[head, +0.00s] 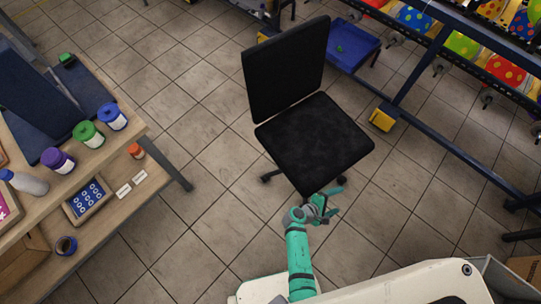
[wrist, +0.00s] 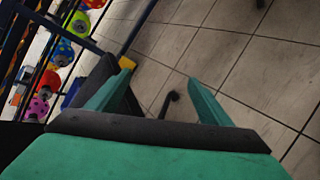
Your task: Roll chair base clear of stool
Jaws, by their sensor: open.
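A black office chair (head: 315,140) stands on the tiled floor in the middle of the head view, its backrest (head: 285,72) toward the upper left. Casters of its base (head: 268,177) show below the seat, but most of the base is hidden. My gripper (head: 331,204) is open and empty at the seat's near corner; I cannot tell if it touches the chair. In the wrist view, a dark caster leg (wrist: 169,102) shows between the two green fingers, apart from both. I cannot make out a stool for certain.
A wooden workbench (head: 110,163) with paint jars stands at the left. Floor left of the chair is clear.

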